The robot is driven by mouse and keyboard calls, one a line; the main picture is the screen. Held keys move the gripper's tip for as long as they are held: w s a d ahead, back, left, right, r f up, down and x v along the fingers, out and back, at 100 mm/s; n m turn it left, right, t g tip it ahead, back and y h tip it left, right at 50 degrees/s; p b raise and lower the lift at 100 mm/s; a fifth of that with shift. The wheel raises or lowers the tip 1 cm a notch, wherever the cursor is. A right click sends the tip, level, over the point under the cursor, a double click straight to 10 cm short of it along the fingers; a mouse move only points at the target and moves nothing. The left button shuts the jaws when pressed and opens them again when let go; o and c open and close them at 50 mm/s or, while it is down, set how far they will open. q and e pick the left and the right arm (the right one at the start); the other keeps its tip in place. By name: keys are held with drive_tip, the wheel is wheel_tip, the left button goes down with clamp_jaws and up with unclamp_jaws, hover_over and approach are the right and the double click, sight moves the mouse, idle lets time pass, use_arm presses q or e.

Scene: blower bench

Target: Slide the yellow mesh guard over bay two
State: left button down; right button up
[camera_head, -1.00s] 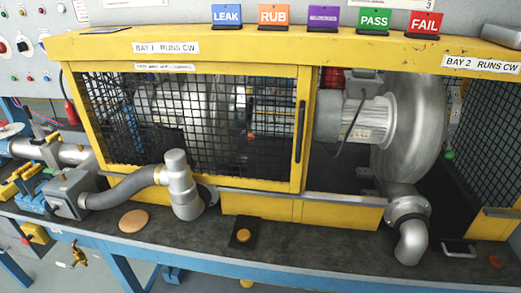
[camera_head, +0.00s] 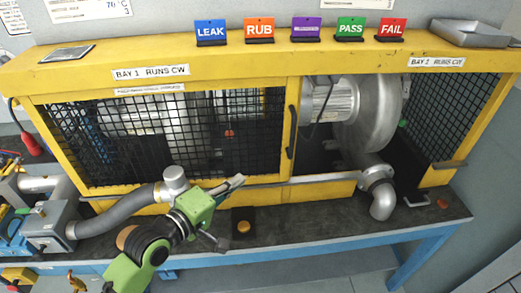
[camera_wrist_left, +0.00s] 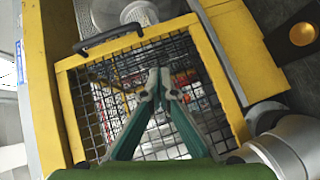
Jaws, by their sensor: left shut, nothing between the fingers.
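The yellow mesh guard (camera_head: 215,130) covers bay one, on the left of the yellow housing. Its dark upright handle (camera_head: 291,132) is on its right edge, beside the bay two opening. Bay two stands uncovered there, with a silver blower (camera_head: 368,112) inside. My left gripper (camera_head: 237,182) is low in front of the guard, left of and below the handle. In the left wrist view my left gripper (camera_wrist_left: 159,74) is shut and empty, its tips in front of the mesh. The handle (camera_wrist_left: 108,38) shows there beyond the tips, apart from them. My right gripper is not in view.
A grey hose (camera_head: 125,208) and its elbow (camera_head: 175,180) stand near my left arm. A metal outlet elbow (camera_head: 380,200) projects below bay two. A round orange-yellow button (camera_head: 243,227) sits on the bench. Coloured signs, including LEAK (camera_head: 211,31), stand on top.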

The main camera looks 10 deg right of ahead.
use_arm(q)
wheel_tip(320, 180, up, 3)
drive_tip(key=d, duration=0.1)
drive_tip(key=p, duration=0.3)
approach(286, 151)
drive_tip(key=w, duration=0.4)
drive_tip(key=shift+h, duration=0.4)
drive_tip(key=d, duration=0.2)
drive_tip(key=d+f+p, duration=0.1)
drive_tip(key=d, duration=0.1)
drive_tip(key=shift+s+f, duration=0.1)
drive_tip(key=shift+s, duration=0.05)
